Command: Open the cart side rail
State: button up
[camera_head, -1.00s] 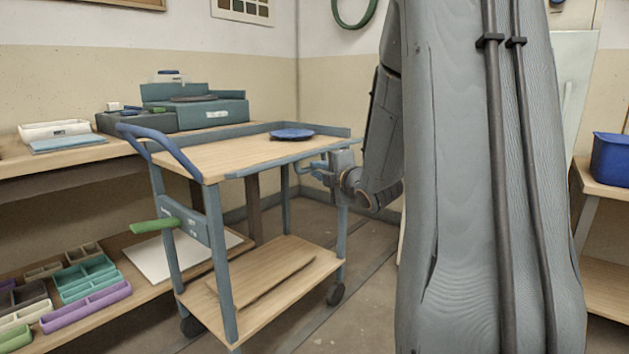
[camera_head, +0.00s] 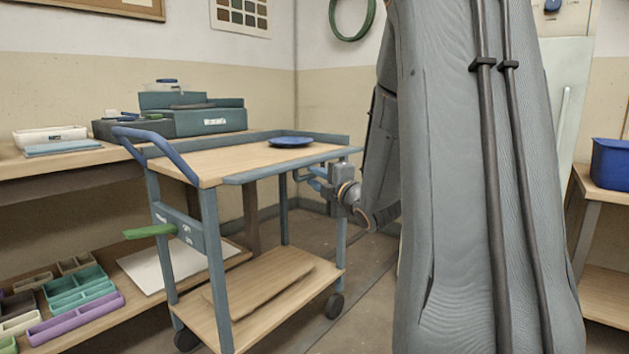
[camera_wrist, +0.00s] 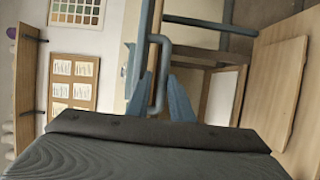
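The blue-grey cart (camera_head: 212,250) stands left of my arm, with a wooden top (camera_head: 215,162). Its side rail (camera_head: 285,167) runs along the near edge and lies folded outward, its broad face showing beside the top. My gripper (camera_head: 318,180) is at the rail's blue handle, under the rail's right half. In the wrist view the U-shaped handle (camera_wrist: 163,75) passes between my two fingers (camera_wrist: 160,88), which look closed around its bar. The exact finger contact is hard to see.
A blue plate (camera_head: 290,142) lies on the cart top. A green lever (camera_head: 149,231) sticks out from the cart's left end. A workbench with boxes (camera_head: 205,120) is behind, and a shelf with several trays (camera_head: 75,300) is at left. A blue bin (camera_head: 611,162) stands at right.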

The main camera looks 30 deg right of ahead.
jog(key=shift+d, duration=0.15)
jog(key=shift+s, duration=0.2)
jog(key=s+p, duration=0.2)
jog(key=s, duration=0.5)
jog(key=shift+s+a+f, duration=0.15)
jog(key=shift+s+a, duration=0.05)
jog(key=shift+s, duration=0.05)
